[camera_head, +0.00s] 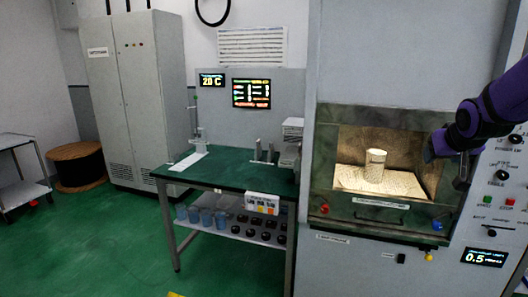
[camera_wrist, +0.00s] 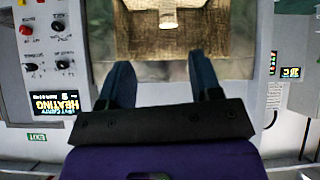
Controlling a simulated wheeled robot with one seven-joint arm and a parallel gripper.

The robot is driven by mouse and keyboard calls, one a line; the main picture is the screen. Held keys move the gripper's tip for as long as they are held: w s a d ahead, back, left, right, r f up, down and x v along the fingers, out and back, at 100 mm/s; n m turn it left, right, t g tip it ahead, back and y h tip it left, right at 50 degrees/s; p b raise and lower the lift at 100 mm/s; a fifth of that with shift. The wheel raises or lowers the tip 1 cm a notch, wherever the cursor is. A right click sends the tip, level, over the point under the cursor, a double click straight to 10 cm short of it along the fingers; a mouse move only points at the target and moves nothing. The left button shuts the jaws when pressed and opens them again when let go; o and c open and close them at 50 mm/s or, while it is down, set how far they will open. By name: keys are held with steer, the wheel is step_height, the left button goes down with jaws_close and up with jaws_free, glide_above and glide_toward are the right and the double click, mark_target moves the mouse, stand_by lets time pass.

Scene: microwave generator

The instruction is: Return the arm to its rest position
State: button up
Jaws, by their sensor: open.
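My purple arm reaches in from the right edge of the head view. My gripper (camera_head: 452,160) is in front of the right side of the microwave chamber (camera_head: 345,150), near the control panel. In the wrist view my gripper (camera_wrist: 162,75) is open, with its two dark fingers apart and nothing between them. Beyond the fingers is the lit chamber with a pale cylinder (camera_wrist: 168,14) in it. The cylinder (camera_head: 375,166) also shows in the head view, standing upright on the bright chamber floor, apart from my gripper.
The control panel (camera_head: 497,200) with knobs and buttons is right of the chamber. A wrist view display (camera_wrist: 55,103) reads "HEATING". A green-topped table (camera_head: 235,180) stands left of the microwave, with cups and dark items on its lower shelf. Green floor (camera_head: 100,240) is clear at left.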

steer(key=s+a+r+g+y, duration=0.1)
steer(key=s+a, duration=0.3)
steer(key=s, duration=0.5)
steer(key=s+a+r+n+g+y, duration=0.1)
steer(key=s+a, duration=0.4)
steer(key=s, duration=0.5)
steer(key=s+a+r+g, duration=0.1)
steer(key=s+a, duration=0.3)
steer(key=s, duration=0.5)
steer(key=shift+s+a+n+g+y, duration=0.25)
steer(key=shift+a+n+g+y, duration=0.05)
steer(key=shift+n+g+y, duration=0.1)
steer(key=shift+d, duration=0.15)
